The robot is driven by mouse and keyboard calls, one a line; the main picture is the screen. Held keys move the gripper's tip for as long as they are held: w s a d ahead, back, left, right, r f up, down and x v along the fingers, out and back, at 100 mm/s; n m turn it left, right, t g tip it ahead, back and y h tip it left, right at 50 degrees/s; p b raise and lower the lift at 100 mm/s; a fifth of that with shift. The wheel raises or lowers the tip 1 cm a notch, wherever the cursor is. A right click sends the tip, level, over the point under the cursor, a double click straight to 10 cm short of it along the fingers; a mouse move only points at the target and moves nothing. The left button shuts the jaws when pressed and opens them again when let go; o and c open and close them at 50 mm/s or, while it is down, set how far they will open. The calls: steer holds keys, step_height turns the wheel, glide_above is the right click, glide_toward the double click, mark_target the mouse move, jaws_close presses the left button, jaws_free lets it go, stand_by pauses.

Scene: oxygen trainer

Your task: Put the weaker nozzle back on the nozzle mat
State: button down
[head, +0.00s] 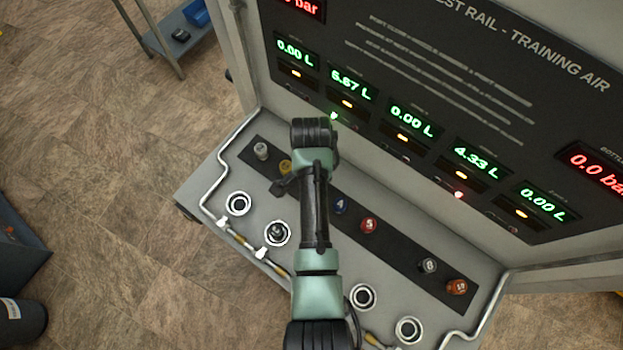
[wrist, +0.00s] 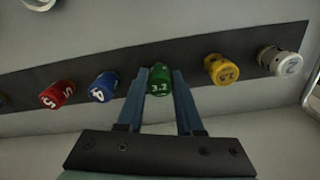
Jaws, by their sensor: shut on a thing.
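My gripper (wrist: 160,74) is shut on the green nozzle marked 3.2 (wrist: 159,84), which is between its two blue fingers. The nozzle is over the dark nozzle mat (wrist: 130,78), in line between the blue nozzle marked 4 (wrist: 102,87) and the yellow nozzle (wrist: 221,69). I cannot tell whether it touches the mat. In the head view the arm hides the green nozzle and the fingertips. The mat (head: 315,190) also holds a grey nozzle (head: 261,151) at its left end and a red nozzle marked 5 (head: 368,225).
Two more nozzles, grey (head: 429,265) and orange-brown (head: 457,286), stand at the mat's right end. Ring sockets line the front, including an empty-looking left one (head: 238,203); the second (head: 277,233) holds a fitting. The panel (head: 440,100) behind reads 5.67 L and 4.33 L.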

steer(key=shift+f, duration=0.2)
steer(key=c, duration=0.6)
jaws_free()
steer(key=shift+o, duration=0.2)
step_height(320, 180, up, 12)
steer(key=shift+r+b, duration=0.15)
steer(key=shift+b, duration=0.15)
